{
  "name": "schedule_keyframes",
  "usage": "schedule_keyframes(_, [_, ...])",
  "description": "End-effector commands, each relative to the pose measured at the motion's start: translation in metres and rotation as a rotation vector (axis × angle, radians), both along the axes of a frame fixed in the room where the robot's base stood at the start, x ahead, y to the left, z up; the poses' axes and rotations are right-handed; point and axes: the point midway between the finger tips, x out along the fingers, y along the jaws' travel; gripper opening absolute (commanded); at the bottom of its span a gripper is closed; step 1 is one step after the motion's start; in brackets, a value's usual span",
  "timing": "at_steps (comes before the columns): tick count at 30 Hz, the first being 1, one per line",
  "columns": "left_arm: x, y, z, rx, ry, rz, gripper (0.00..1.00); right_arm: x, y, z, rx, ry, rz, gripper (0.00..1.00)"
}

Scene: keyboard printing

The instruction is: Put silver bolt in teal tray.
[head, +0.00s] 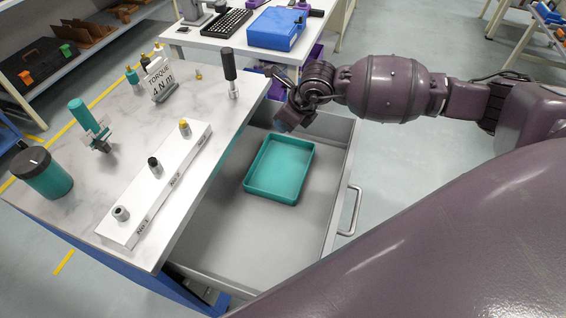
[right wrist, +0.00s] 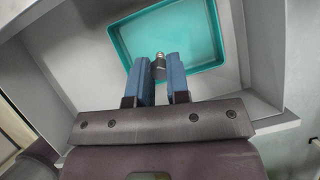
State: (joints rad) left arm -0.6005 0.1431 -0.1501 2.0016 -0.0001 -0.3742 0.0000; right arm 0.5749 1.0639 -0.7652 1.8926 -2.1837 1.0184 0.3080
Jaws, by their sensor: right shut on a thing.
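The teal tray (head: 278,170) lies in the open grey drawer, and its floor looks empty. It also shows in the right wrist view (right wrist: 203,50). My right gripper (head: 284,121) is above the drawer, near the tray's far edge. In the right wrist view, its two blue fingers are shut on a small bolt (right wrist: 159,60) with a silvery tip and a darker lower part. The bolt appears in front of the tray in that view. The fingers hide part of it. In the head view the bolt cannot be made out. My left gripper is not in view.
A white numbered block (head: 150,195) on the marble-topped bench holds grey, black and gold pieces. The drawer floor (head: 235,235) in front of the tray is bare.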

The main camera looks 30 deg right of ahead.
Motion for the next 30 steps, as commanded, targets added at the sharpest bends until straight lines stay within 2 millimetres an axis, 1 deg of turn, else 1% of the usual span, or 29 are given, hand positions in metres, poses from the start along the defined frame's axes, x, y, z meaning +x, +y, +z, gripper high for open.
schedule_keyframes(1, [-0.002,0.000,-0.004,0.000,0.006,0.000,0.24,-0.001,0.000,-0.015,0.001,0.006,0.000,0.00])
schedule_keyframes(3, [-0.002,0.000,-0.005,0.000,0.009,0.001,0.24,-0.001,0.000,-0.031,0.001,0.006,0.000,0.00])
schedule_keyframes(8, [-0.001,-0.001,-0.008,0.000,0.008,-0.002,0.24,-0.001,0.001,-0.066,0.002,0.006,0.000,0.00])
schedule_keyframes(12, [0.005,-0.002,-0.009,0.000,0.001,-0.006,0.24,-0.001,0.000,-0.095,0.000,0.006,0.001,0.00])
schedule_keyframes(15, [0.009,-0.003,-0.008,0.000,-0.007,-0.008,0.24,-0.001,0.000,-0.112,0.000,0.006,0.001,0.00])
schedule_keyframes(18, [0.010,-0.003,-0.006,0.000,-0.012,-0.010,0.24,0.000,0.000,-0.122,0.000,0.002,0.002,0.00])
schedule_keyframes(21, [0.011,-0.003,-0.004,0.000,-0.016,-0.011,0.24,0.000,0.000,-0.126,0.000,0.001,0.001,0.00])
schedule_keyframes(25, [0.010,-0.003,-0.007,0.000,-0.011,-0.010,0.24,0.000,0.000,-0.133,0.000,0.002,0.002,0.00])
schedule_keyframes(30, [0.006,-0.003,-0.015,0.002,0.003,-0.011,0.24,-0.001,0.000,-0.157,0.000,0.005,0.001,0.00])
